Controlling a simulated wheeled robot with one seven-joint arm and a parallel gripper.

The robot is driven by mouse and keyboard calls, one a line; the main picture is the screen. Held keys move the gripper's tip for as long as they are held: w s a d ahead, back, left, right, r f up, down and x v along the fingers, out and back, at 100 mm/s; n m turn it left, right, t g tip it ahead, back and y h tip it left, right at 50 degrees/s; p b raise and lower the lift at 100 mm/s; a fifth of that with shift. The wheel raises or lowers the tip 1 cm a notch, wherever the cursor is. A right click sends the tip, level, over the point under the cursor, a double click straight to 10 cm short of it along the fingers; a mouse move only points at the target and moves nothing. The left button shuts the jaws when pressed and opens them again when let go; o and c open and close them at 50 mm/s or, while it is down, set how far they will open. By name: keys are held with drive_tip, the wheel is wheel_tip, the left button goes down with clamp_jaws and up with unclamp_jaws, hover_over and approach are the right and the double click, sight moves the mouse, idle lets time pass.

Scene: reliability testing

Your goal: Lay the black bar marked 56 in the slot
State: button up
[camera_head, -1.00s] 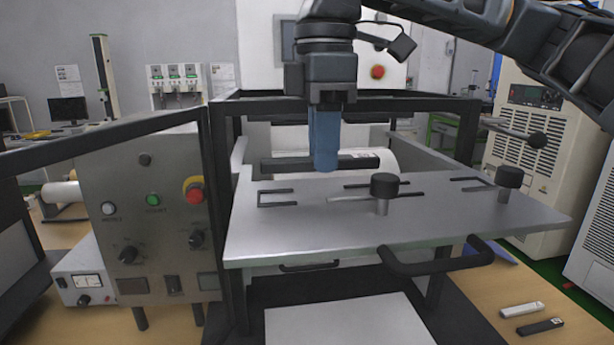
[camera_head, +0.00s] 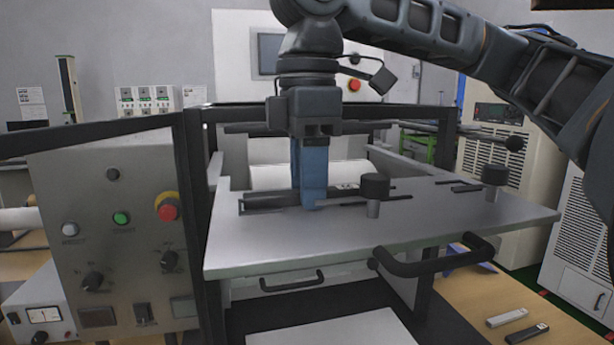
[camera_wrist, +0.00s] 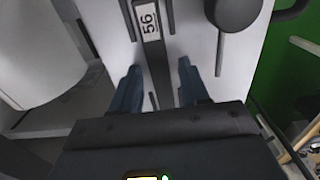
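The black bar marked 56 (camera_wrist: 149,30) lies low at the grey plate (camera_head: 470,225), along the slot's black outline; whether it is fully seated I cannot tell. In the head view the bar (camera_head: 270,200) shows left of my fingers, with its pale label to their right. My gripper (camera_head: 311,205) points straight down over the bar, its blue fingers near the plate. In the wrist view my gripper (camera_wrist: 160,85) has one finger on each side of the bar, with visible gaps, so it is open around it. The fingers hide the bar's middle in the head view.
A black-knobbed clamp (camera_head: 375,187) stands close to the right of my fingers. Another (camera_head: 494,175) stands farther right. A dark frame post (camera_head: 195,200) rises left of the plate. A light bar (camera_head: 507,316) and a dark bar (camera_head: 527,333) lie on the wooden table.

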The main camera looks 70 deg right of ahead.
wheel_tip(320, 180, up, 12)
drive_tip(key=shift+r, duration=0.2)
idle(0.6)
idle(0.5)
